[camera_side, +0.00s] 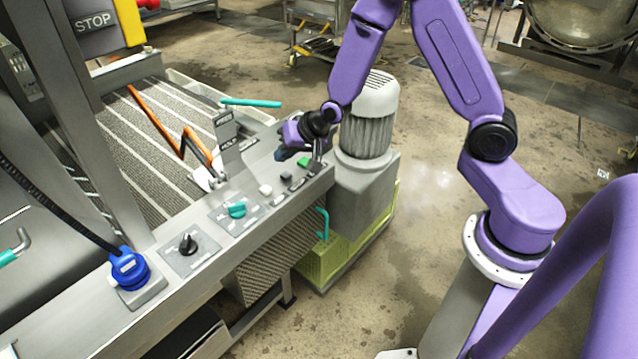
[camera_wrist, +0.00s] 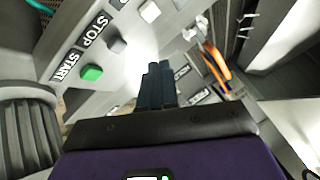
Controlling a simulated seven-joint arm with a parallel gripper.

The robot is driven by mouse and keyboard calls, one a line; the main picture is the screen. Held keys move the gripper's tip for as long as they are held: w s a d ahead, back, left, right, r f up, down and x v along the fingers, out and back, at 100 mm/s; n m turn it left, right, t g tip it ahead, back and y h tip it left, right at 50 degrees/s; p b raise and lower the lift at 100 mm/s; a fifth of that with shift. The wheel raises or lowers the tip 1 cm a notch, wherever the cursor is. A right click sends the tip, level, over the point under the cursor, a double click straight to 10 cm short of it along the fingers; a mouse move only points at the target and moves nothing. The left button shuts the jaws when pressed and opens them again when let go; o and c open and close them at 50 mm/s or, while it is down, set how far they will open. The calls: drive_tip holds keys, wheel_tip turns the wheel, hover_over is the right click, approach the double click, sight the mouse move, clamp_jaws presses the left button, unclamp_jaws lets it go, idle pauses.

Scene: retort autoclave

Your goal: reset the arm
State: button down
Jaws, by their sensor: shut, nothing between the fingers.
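My gripper (camera_side: 281,155) is at the far end of the control panel (camera_side: 205,262) in the side view, above the panel near the green button. Its dark fingers are together and empty, pointing toward the panel in the wrist view (camera_wrist: 158,72). The green button (camera_side: 304,161) sits right beside it; in the wrist view the green button (camera_wrist: 91,72), labelled START, is left of the fingers. A grey button (camera_wrist: 116,44) labelled STOP is beyond it. I cannot tell whether the fingertips touch anything.
The panel also carries a white button (camera_side: 265,189), a teal knob (camera_side: 236,209), a black knob (camera_side: 187,244) and a blue plug (camera_side: 130,268). An upright grey bracket (camera_side: 229,147) and an orange lever (camera_side: 158,125) stand left of my gripper. A grey motor (camera_side: 368,120) stands close on the right.

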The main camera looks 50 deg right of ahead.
drive_tip(key=s+a+r+n+g+y, duration=0.1)
drive_tip(key=s+a+r+n+g, duration=0.3)
drive_tip(key=s, duration=0.5)
drive_tip(key=s+a+r+n+g, duration=0.1)
drive_tip(key=s+a+r+n, duration=0.25)
drive_tip(key=s+n, duration=0.4)
drive_tip(key=s+d+r+n+g+h, duration=0.1)
drive_tip(key=s+d+r+n, duration=0.1)
drive_tip(key=s, duration=0.6)
drive_tip(key=s+d+r+n+g+h, duration=0.1)
drive_tip(key=s+d+n, duration=0.3)
drive_tip(key=s, duration=0.5)
drive_tip(key=shift+s+d+r+g+h, duration=0.3)
drive_tip(key=shift+r+g, duration=0.1)
drive_tip(key=shift+r, duration=0.45)
